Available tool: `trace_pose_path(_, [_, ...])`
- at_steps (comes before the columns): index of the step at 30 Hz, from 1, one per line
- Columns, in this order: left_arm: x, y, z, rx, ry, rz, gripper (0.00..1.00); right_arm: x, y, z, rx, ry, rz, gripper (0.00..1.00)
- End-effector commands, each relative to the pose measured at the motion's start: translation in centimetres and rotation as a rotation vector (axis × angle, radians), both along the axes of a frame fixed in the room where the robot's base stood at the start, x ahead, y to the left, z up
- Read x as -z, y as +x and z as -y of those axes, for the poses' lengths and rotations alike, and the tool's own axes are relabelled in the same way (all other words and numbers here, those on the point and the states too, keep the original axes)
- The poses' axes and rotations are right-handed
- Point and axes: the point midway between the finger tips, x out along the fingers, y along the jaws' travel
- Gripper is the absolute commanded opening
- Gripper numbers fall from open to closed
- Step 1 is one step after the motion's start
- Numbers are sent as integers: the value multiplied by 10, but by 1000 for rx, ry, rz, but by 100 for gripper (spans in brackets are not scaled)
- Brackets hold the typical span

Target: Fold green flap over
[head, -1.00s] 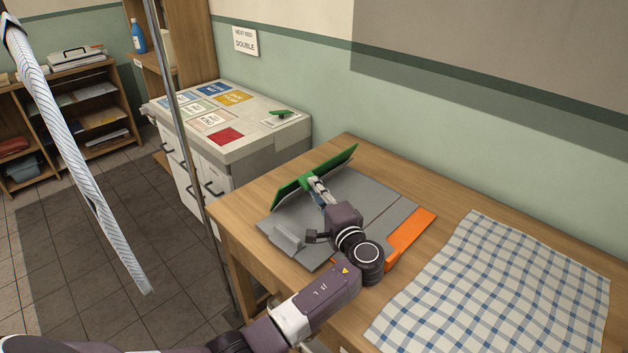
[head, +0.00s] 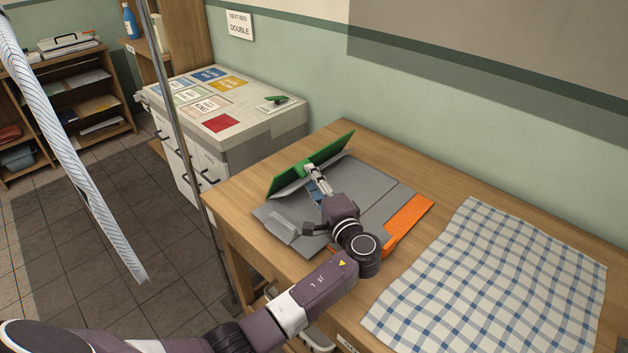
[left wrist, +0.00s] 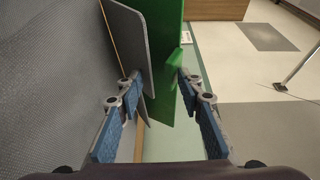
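The green flap (head: 318,160) stands raised and tilted along the far left side of the grey folding board (head: 372,178) on the wooden table. My left gripper (head: 311,172) is at the flap's near face, around its middle. In the left wrist view, the fingers of my left gripper (left wrist: 160,84) are spread apart. The green flap (left wrist: 163,60) and a grey panel edge (left wrist: 132,45) show between and beyond them. The left finger is close to the grey panel; I cannot tell whether it touches. My right gripper is not in view.
An orange flap (head: 409,222) lies flat on the board's right side. A blue checked cloth (head: 490,285) lies flat on the table to the right. A white cabinet (head: 250,140) with coloured cards stands behind left. A metal pole (head: 178,120) rises beside the table.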

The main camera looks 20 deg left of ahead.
Motion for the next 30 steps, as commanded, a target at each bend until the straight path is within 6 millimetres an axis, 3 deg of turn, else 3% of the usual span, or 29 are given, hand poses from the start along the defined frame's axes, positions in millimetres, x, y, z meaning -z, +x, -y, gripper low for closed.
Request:
trace_pose_path(1, [8, -2, -4, -9, -6, -13, 26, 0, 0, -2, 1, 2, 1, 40])
trace_pose_path(13, [7, -9, 5, -9, -7, -13, 26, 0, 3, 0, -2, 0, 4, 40])
trace_pose_path(24, [0, -58, 64, -2, -3, -6, 26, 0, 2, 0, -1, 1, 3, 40])
trace_pose_path(30, [-3, -76, 85, -1, 1, -3, 26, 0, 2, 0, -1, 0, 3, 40])
